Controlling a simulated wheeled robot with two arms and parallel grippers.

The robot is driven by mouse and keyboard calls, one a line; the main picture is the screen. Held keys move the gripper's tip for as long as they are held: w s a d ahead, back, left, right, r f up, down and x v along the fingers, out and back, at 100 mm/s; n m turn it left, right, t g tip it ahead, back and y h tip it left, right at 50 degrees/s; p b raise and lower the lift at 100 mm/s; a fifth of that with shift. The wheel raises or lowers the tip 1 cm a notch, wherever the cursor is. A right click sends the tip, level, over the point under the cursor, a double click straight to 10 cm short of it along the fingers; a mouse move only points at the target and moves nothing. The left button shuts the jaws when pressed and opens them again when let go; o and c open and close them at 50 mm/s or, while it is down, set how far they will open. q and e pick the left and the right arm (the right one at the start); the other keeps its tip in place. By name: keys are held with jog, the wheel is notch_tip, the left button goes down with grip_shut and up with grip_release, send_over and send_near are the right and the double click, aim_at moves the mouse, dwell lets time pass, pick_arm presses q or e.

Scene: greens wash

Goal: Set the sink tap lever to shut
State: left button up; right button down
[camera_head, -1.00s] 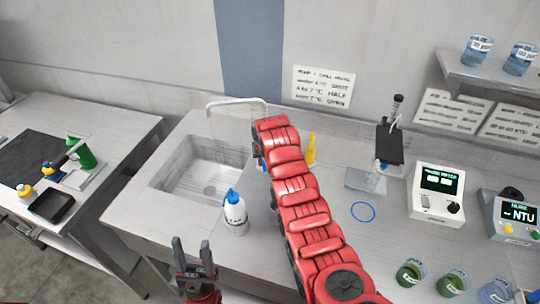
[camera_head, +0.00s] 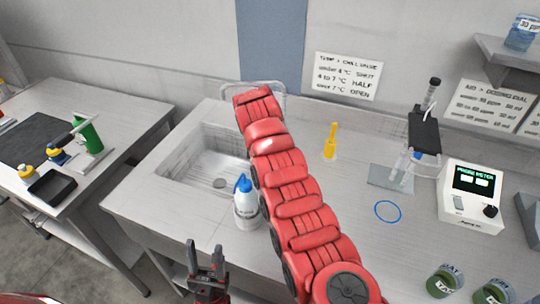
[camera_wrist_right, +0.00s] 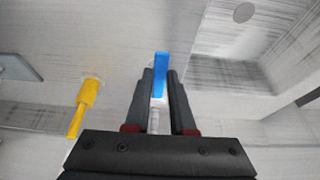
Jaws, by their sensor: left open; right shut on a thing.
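The sink (camera_head: 186,172) is set into the steel counter, and the bent tap pipe (camera_head: 277,88) shows behind my red right arm. In the right wrist view, a blue bar (camera_wrist_right: 161,63), which looks like the tap lever, stands between the fingertips of my right gripper (camera_wrist_right: 160,76). The gripper is shut on it. In the head view my right gripper and the lever are hidden by the arm. My left gripper (camera_head: 206,256) is open and empty, low in front of the counter edge.
A blue-capped bottle (camera_head: 245,205) stands between the sink and my right arm. A yellow upright piece (camera_head: 331,142) stands right of the arm. A wall sign (camera_head: 347,75) lists shut, half and open by temperature. A meter (camera_head: 471,196) and green beakers (camera_head: 445,281) are further right.

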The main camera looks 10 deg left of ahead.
dwell(0.5)
jog(key=c, duration=0.8)
grip_release()
jog(key=shift+a, duration=0.1)
jog(key=shift+o, duration=0.2)
jog(key=p+v, duration=1.4)
jog(key=v, duration=0.3)
jog(key=shift+r, duration=0.2)
jog(key=shift+f, duration=0.1)
